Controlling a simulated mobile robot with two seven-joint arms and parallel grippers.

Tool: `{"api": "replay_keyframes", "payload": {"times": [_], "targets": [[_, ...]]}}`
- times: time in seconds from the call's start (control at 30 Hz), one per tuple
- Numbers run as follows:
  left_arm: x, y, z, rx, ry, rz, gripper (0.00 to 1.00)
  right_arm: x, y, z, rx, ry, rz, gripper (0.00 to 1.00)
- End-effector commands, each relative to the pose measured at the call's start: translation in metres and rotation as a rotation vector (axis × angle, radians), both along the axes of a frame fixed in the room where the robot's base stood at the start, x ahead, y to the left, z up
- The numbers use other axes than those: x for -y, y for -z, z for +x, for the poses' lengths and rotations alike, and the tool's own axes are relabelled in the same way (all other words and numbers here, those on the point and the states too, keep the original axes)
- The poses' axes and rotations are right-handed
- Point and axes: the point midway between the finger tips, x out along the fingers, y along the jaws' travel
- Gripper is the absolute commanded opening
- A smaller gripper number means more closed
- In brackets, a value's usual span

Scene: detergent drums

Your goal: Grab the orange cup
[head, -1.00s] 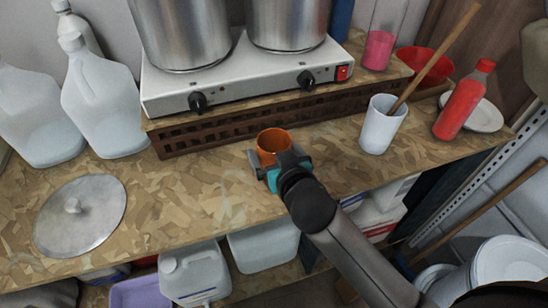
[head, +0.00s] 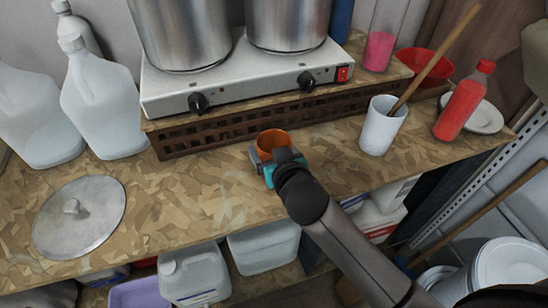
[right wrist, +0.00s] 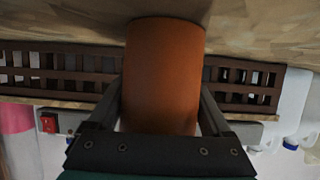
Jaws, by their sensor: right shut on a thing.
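The orange cup (head: 272,140) is on the wooden worktop (head: 190,190), in front of the hot plate's dark slatted base. My right gripper (head: 272,156) reaches it from the front and is shut on it, hiding its lower front. In the right wrist view the orange cup (right wrist: 165,75) fills the middle between the two fingers (right wrist: 163,105), one along each side. I cannot tell whether its bottom is touching the worktop. My left gripper is not in view.
A white cup (head: 382,128) with a wooden stick and a red bottle (head: 463,103) stand to the right. Behind is the hot plate (head: 250,82) with two steel pots. A metal lid (head: 95,225) lies at left. The worktop between lid and orange cup is clear.

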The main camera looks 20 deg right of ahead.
Motion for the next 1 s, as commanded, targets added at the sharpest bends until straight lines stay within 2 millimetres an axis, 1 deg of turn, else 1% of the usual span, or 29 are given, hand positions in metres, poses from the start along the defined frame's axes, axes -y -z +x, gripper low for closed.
{"api": "replay_keyframes", "payload": {"times": [0.03, 0.13, 0.4, 0.57, 0.67, 0.77, 1.0], "targets": [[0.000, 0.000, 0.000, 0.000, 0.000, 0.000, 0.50, 0.000, 0.000, 0.000, 0.000, 0.000, 0.000, 0.37], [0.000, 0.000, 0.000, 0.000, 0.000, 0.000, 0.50, 0.000, 0.000, 0.000, -0.001, 0.000, 0.000, 0.26], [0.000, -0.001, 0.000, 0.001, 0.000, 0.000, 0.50, 0.000, -0.001, 0.000, 0.001, 0.000, 0.000, 0.25], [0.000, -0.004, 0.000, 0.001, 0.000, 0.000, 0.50, 0.000, -0.012, 0.000, 0.002, 0.000, 0.001, 0.25], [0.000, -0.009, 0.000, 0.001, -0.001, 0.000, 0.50, 0.000, -0.027, 0.001, 0.004, 0.001, 0.001, 0.25], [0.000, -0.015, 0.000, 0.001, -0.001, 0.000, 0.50, 0.000, -0.049, 0.001, 0.007, 0.001, 0.002, 0.25], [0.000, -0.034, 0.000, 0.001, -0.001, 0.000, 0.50, -0.001, -0.120, 0.001, 0.008, -0.001, 0.004, 0.25]]}}
